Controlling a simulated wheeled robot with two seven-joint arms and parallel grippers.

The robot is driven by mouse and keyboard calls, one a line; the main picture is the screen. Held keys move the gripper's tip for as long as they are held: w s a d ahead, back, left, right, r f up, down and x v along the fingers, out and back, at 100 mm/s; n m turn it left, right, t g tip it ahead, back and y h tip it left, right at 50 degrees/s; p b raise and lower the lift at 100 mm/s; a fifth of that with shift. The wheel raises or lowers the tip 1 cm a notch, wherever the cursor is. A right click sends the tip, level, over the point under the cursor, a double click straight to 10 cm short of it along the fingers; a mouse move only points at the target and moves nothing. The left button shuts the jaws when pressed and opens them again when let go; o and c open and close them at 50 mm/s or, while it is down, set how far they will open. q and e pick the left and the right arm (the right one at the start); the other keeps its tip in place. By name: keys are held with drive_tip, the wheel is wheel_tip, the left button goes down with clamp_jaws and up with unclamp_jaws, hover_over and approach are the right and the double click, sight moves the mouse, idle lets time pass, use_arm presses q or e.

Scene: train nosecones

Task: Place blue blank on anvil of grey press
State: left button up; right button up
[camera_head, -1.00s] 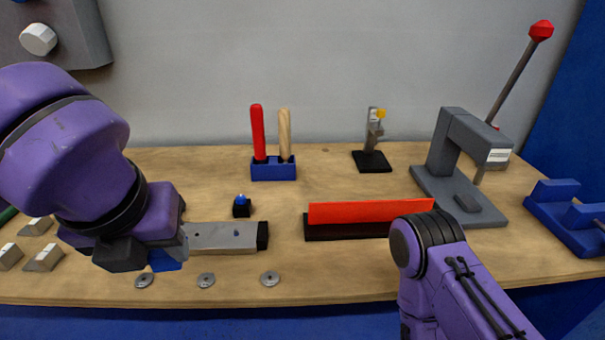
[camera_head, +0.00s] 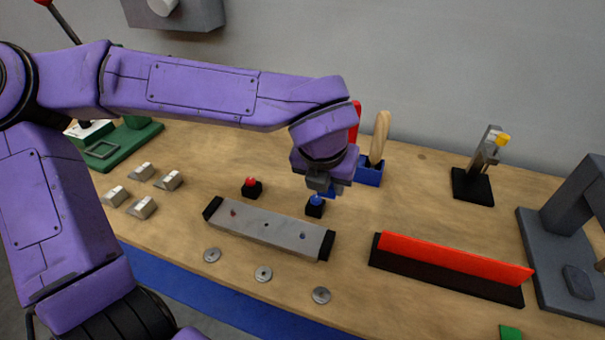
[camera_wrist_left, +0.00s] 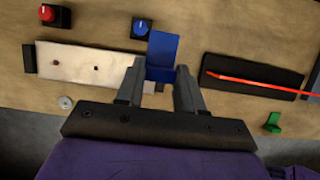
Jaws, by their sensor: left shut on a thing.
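My left gripper (camera_head: 322,184) is shut on the blue blank (camera_wrist_left: 163,55) and holds it above the bench, behind the grey bar. A little of the blank (camera_head: 331,191) shows under the gripper in the head view. In the left wrist view the blank sticks out past both fingers of the gripper (camera_wrist_left: 160,76). The grey press (camera_head: 565,235) stands at the far right of the head view, cut by the picture edge. Its anvil (camera_head: 578,282) is a small dark block on the base, with nothing seen on it. My right gripper is not in view.
A black base with a red upright strip (camera_head: 455,257) lies between my left gripper and the press. A blue holder (camera_head: 369,172) with tools, a blue-button box (camera_head: 315,206) and a grey bar (camera_head: 270,230) are close by. A gauge stand (camera_head: 473,180) is at the back.

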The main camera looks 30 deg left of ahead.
use_arm(q)
drive_tip(key=w+a+f, duration=0.1)
drive_tip(key=w+a, duration=0.1)
drive_tip(key=w+a+f+p, duration=0.1)
drive_tip(key=w+a+f, duration=0.1)
drive_tip(key=w+a+f+p, duration=0.1)
drive_tip(key=w+a+f, duration=0.1)
drive_tip(key=a, duration=0.1)
drive_tip(key=shift+w, duration=0.25)
drive_tip(key=p, duration=0.1)
hover_over(308, 195)
wheel_tip(308, 195, down, 5)
drive_tip(key=shift+r, duration=0.15)
wheel_tip(308, 195, down, 3)
drive_tip(key=shift+a+f, duration=0.1)
drive_tip(key=shift+f, duration=0.1)
drive_tip(key=shift+f, duration=0.2)
drive_tip(key=o, duration=1)
drive_tip(key=shift+r, duration=0.1)
